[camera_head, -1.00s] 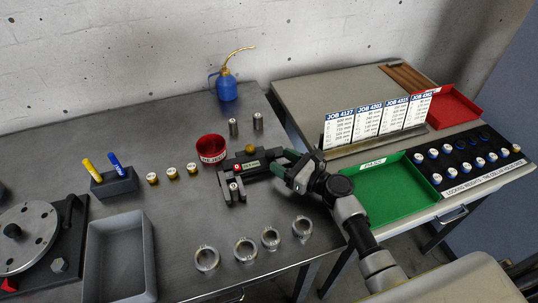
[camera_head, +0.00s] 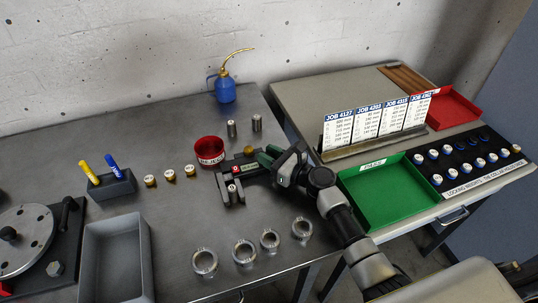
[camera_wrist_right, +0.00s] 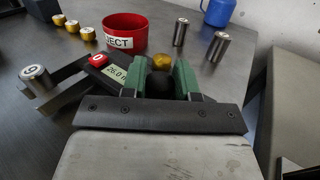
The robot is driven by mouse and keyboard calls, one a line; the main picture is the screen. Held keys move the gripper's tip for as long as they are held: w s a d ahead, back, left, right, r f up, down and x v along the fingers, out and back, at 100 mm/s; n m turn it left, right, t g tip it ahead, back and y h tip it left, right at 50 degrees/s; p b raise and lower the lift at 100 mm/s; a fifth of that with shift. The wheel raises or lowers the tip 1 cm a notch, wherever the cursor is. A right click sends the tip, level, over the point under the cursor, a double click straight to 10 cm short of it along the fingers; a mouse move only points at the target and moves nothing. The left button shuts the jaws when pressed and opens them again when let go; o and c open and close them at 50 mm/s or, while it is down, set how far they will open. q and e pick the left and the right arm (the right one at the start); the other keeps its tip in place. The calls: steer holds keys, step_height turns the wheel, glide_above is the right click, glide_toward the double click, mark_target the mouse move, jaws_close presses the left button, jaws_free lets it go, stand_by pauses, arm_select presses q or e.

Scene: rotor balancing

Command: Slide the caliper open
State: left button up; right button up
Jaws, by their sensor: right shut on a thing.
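The caliper (camera_head: 223,184) is a dark tool lying on the metal bench, with a red button, a small display and a brass knob. It also shows in the wrist view (camera_wrist_right: 67,88), where its display reads about 26.0, partly cut off. A small silver cylinder with a white top (camera_head: 232,192) stands by its jaws; in the wrist view this cylinder (camera_wrist_right: 38,82) is at the left. My right gripper (camera_head: 268,158) is at the caliper's right end. Its green fingers (camera_wrist_right: 160,85) are closed around a dark rounded part, in front of the brass knob (camera_wrist_right: 163,62). My left gripper is not in view.
A red reject bowl (camera_head: 209,152) stands just behind the caliper, with two steel cylinders (camera_head: 256,123) and a blue oil can (camera_head: 225,90) farther back. Several metal rings (camera_head: 244,252) lie in front. A green tray (camera_head: 390,195) is at right.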

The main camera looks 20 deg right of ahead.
steer(key=shift+w+d+f+b, duration=0.1)
steer(key=shift+d+b, duration=0.2)
steer(key=shift+d, duration=1.1)
jaws_close()
steer(key=shift+d, duration=0.4)
steer(key=o, duration=1)
jaws_free()
steer(key=shift+a, duration=0.1)
steer(key=p+v, duration=0.2)
steer(key=v, duration=0.9)
